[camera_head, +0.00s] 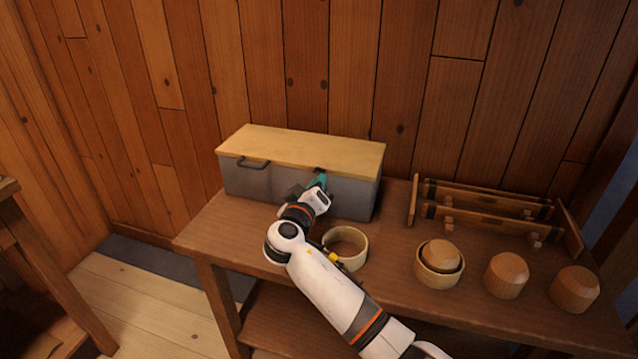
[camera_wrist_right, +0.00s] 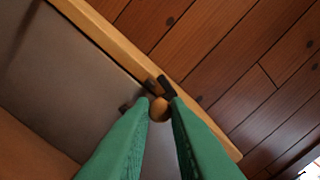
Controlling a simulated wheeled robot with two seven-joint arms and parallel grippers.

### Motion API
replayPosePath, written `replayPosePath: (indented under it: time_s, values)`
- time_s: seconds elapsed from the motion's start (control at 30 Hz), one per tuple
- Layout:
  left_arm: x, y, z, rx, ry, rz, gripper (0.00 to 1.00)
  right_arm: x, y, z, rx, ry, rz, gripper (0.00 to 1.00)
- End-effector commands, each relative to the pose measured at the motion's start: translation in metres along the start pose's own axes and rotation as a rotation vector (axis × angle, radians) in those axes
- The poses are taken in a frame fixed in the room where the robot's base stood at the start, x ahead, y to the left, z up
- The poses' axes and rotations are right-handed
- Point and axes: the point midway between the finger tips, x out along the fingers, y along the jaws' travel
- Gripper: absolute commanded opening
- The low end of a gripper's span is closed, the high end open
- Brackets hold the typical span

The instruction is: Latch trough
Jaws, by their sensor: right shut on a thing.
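The trough (camera_head: 250,182) is a grey box on the wooden bench, with a pale wooden lid (camera_head: 300,146) lying shut on top. A dark handle (camera_head: 254,164) is on its front left. The latch (camera_wrist_right: 157,86) is a small dark metal piece at the lid's front edge, with a round wooden knob (camera_wrist_right: 160,109). My right gripper (camera_head: 319,178) is at the trough's front, and its green fingers are closed around the knob in the right wrist view. The fingers hide much of the latch in the head view. My left gripper is not in view.
An empty wooden ring (camera_head: 359,259) stands beside my right forearm. To the right are a ring-shaped cup (camera_head: 430,276) holding a wooden piece, two turned wooden pieces (camera_head: 506,275) (camera_head: 574,289) and a wooden rack (camera_head: 480,222). A plank wall rises behind the bench (camera_head: 215,236).

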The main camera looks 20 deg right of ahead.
Motion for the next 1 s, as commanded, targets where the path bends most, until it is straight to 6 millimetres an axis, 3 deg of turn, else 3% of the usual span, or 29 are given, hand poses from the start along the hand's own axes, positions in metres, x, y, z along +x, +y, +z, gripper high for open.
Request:
replayPosePath:
  time_s: [0.4,0.97,1.0]
  values:
    - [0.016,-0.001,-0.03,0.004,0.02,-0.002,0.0,0.0,0.002,0.007,-0.192,-0.002,0.0,0.0]
    - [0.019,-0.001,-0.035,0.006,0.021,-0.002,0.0,0.0,0.003,0.008,-0.22,-0.003,0.0,0.0]
    - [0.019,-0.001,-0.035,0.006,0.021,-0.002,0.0,0.0,0.003,0.008,-0.219,-0.003,0.0,0.2]
